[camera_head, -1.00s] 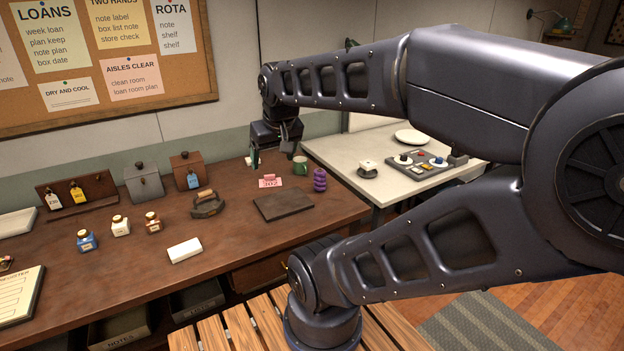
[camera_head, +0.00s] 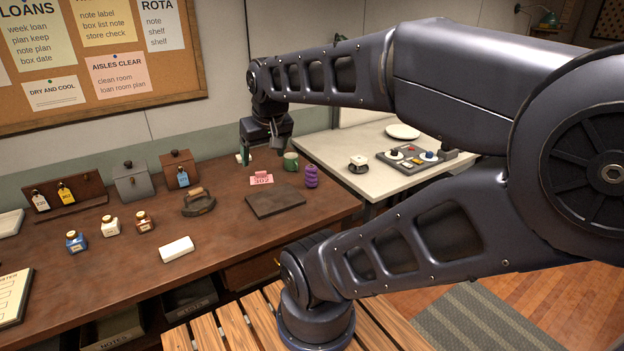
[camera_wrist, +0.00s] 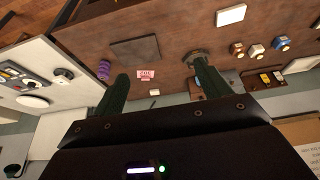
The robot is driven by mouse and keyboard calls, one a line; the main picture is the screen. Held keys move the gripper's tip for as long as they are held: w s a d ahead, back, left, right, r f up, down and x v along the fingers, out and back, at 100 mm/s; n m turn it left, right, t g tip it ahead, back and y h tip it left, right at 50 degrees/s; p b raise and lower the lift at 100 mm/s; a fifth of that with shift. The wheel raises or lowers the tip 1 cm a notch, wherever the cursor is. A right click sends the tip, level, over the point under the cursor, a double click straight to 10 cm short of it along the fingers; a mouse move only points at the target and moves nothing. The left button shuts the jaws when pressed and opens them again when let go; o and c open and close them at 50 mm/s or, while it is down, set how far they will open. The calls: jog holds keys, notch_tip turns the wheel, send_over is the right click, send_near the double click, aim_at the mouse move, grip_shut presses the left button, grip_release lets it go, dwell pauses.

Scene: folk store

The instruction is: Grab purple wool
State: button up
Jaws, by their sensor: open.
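The purple wool (camera_head: 311,176) is a ridged upright stack near the right end of the brown desk. It also shows in the wrist view (camera_wrist: 104,70), just left of one finger. My gripper (camera_head: 262,158) hangs above the back of the desk, to the left of the wool. In the wrist view the two fingers of my gripper (camera_wrist: 163,92) are wide apart with nothing between them. The wool stands apart from the fingers.
A flat iron (camera_head: 198,203) stands further left. A white table (camera_head: 372,186) with a control panel adjoins at right. The wall is close behind.

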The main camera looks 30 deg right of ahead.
jog(key=c, duration=0.7)
jog(key=shift+o, duration=0.2)
